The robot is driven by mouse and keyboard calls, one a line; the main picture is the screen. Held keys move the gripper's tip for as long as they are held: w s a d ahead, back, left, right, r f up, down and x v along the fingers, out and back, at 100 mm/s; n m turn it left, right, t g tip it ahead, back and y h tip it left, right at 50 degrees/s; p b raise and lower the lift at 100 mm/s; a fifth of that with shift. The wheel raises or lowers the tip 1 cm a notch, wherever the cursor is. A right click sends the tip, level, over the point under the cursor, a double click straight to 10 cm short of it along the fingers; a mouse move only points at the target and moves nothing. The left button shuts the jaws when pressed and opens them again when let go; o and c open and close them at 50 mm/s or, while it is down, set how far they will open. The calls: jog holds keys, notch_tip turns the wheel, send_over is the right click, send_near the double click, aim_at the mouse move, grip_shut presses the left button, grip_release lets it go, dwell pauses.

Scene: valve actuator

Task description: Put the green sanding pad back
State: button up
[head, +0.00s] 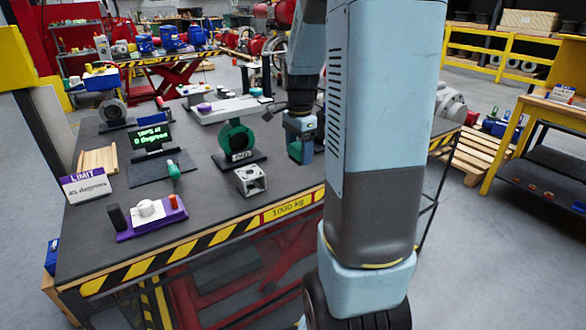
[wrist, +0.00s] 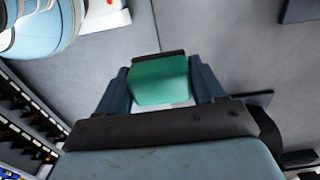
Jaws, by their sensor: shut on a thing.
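The green sanding pad (wrist: 160,80) sits between the two dark fingers of my gripper (wrist: 161,88) in the wrist view. The fingers touch its left and right sides, and a dark strip shows along its far edge. In the head view my gripper (head: 301,150) points down at the right part of the dark worktable (head: 205,215). The pad is hard to make out there, and I cannot tell the gap between it and the tabletop.
A green valve ring (head: 237,137) on a dark base and a metal bracket (head: 251,180) stand left of my gripper. A purple tray (head: 150,219), a limit sign (head: 86,185), a display (head: 153,136) and a wooden rack (head: 98,160) are further left. A pale bar (head: 228,110) lies behind the ring.

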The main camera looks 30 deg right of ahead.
send_over(293, 175)
jog(key=s, duration=0.1)
jog(key=f, duration=0.6)
jog(key=shift+s+a, duration=0.2)
jog(key=shift+w+d+f, duration=0.25)
jog(key=shift+w+f, duration=0.35)
jog(key=shift+f, duration=1.6)
jog(key=shift+f, duration=0.1)
jog(key=o, duration=1.1)
